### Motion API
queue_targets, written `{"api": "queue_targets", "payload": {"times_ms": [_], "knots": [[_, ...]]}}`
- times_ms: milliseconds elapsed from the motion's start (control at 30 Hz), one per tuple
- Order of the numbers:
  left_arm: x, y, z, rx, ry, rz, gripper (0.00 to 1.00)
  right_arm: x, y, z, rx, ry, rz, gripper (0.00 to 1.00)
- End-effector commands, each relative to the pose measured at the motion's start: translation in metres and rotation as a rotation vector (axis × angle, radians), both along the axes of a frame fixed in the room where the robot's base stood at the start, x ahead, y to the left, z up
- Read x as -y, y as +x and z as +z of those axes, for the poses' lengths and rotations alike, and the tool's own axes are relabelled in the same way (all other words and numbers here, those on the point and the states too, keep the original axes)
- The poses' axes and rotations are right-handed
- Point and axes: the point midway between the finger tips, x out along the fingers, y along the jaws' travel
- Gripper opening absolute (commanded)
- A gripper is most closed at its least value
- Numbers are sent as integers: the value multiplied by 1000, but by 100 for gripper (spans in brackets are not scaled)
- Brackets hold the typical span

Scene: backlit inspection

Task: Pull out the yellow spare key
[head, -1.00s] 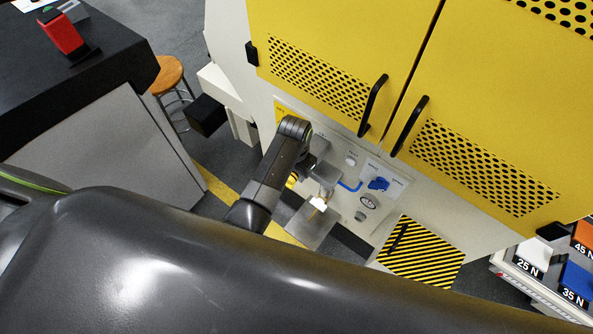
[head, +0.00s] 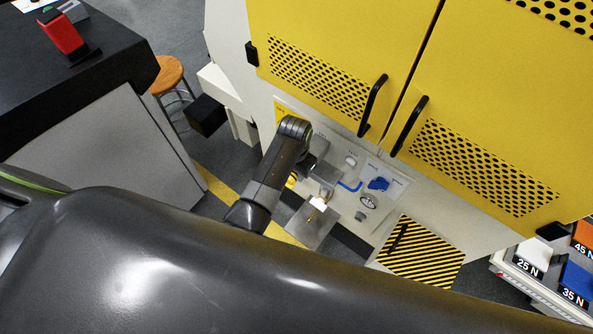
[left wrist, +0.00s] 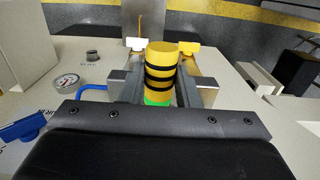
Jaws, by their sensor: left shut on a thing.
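The yellow spare key looks like a yellow cylinder with black bands (left wrist: 161,72) and a green ring at its lower end. It stands between the fingers of my left gripper (left wrist: 161,88) in the left wrist view, and the gripper is shut on it. I cannot tell whether its far end is in the panel. In the head view my left gripper (head: 325,180) is at the lower part of the pale panel (head: 338,150), and my own arm hides much of the grip. My right gripper is not in view.
A blue handle (head: 378,184) and a gauge (head: 368,202) sit on the panel beside the grip. A metal plate (head: 312,228) is below it. Yellow doors (head: 335,45) with black handles rise above. A dark-topped bench (head: 80,75) and stool (head: 168,74) stand left.

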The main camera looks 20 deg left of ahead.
Motion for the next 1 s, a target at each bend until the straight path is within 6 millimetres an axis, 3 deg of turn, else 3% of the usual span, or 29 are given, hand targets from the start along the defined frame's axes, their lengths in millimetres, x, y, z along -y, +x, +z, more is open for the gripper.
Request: {"api": "queue_targets", "payload": {"times_ms": [233, 300, 1000], "knots": [[-2, -4, 0, -1, 0, 0, 6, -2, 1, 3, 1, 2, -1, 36], [-2, -6, 1, -1, 0, 0, 0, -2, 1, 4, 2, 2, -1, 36], [-9, -26, 0, 0, 0, 1, 0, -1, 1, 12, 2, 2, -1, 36]]}}
